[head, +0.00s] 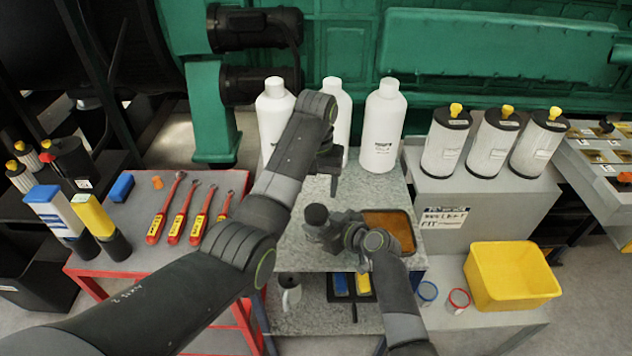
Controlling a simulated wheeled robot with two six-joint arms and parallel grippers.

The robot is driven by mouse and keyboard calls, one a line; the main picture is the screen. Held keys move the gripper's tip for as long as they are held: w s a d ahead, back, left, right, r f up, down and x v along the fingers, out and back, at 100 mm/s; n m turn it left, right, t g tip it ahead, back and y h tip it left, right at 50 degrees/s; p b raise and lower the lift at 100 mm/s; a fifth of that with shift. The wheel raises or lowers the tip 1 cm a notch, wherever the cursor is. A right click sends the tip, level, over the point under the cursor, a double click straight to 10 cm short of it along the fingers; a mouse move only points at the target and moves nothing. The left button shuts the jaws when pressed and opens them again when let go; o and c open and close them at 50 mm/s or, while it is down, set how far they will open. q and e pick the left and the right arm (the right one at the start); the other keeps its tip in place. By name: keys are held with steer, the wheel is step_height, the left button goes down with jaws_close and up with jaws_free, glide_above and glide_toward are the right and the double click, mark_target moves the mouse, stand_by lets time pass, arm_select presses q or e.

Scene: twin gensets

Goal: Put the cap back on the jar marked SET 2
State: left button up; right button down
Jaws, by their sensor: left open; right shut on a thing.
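My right gripper (338,236) is low over the grey speckled table (299,250). It is shut on a small dark round-topped thing (316,214); I cannot tell whether this is the cap or a capped jar. My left gripper (331,178) is open and empty, pointing down just above and behind that thing, with a gap between them. No marking SET 2 is readable in this view, so I cannot pick out the jar for certain. My arms hide part of the table top.
White bottles (384,128) stand at the table's back. A brown tray (400,232) lies right of my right gripper. Canisters with yellow knobs (493,142) stand on a grey stand, with a yellow bin (511,277) below. Red-handled wrenches (165,213) lie left. The table's front left is clear.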

mark_target(316, 211)
arm_select(q)
steer(key=n, duration=0.7)
steer(key=shift+r, duration=0.25)
steer(key=shift+f, duration=4)
steer(key=c, duration=0.8)
steer(key=shift+m, duration=1.8)
steer(key=shift+c, duration=0.2)
